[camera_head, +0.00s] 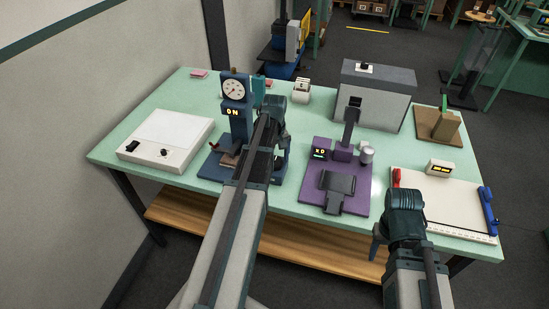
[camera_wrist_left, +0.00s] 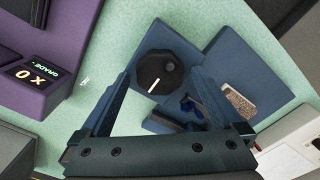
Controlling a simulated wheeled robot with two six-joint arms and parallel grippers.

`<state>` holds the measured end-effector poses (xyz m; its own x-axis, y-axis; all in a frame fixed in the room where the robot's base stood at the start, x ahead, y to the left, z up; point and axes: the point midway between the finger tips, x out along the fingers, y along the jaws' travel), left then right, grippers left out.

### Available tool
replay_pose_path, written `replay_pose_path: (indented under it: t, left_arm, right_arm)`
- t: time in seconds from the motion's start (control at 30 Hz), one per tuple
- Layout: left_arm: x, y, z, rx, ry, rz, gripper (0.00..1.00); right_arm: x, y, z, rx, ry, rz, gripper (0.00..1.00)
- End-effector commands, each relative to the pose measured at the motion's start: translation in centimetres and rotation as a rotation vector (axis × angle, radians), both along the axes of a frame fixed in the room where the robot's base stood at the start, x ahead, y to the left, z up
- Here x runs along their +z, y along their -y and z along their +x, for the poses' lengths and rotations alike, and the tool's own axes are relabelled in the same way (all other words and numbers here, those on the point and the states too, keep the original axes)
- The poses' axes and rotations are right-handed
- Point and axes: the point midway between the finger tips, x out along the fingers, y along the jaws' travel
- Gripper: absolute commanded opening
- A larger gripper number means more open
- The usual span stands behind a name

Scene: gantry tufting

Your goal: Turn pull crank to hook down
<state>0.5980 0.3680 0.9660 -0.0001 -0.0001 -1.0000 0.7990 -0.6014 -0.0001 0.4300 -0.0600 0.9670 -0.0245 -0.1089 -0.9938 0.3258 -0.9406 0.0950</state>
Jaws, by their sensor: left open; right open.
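The blue tufting station (camera_head: 237,118) stands left of centre on the green bench, with a round dial on top and a small lit display that seems to read DN. In the left wrist view, a dark round crank knob (camera_wrist_left: 158,80) with a white line and a grey round spot sits on its blue base. My left gripper (camera_wrist_left: 161,74) is open, with one finger on each side of the knob; I cannot tell whether they touch it. In the head view my left arm hides the knob. My right gripper (camera_head: 379,242) is open and empty at the bench's front edge.
A purple station (camera_head: 320,183) with a lit display stands right of the blue one, also in the left wrist view (camera_wrist_left: 60,60). A white panel box (camera_head: 170,132) is on the left, a grey box (camera_head: 377,95) behind, a white board (camera_head: 455,205) at right.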

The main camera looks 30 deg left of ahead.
Motion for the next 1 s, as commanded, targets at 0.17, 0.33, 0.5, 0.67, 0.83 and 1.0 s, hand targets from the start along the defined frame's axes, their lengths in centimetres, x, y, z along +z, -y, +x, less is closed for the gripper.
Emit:
replay_pose_path:
  t: [0.17,0.33,0.5,0.67,0.83,1.0]
  left_arm:
    - [1.2,0.0,0.0,0.000,0.000,0.000,1.00]
    - [3.2,0.0,0.0,0.000,0.000,0.000,1.00]
    - [5.7,0.0,0.0,0.000,0.000,0.000,1.00]
    - [8.1,0.0,0.0,0.000,0.000,0.000,1.00]
    - [10.7,0.0,0.0,0.000,0.000,0.000,1.00]
    - [12.9,0.0,0.0,0.001,0.000,0.000,1.00]
  right_arm:
    - [1.2,0.0,0.0,0.000,0.000,0.000,0.50]
    - [3.2,0.0,0.0,0.001,0.000,0.000,0.50]
    - [5.7,0.0,0.0,0.002,0.000,0.000,0.50]
    - [8.1,0.0,0.0,0.001,0.000,0.000,0.50]
    - [10.7,0.0,0.0,-0.003,0.000,0.001,0.50]
    - [12.9,0.0,0.0,-0.008,0.000,0.002,0.50]
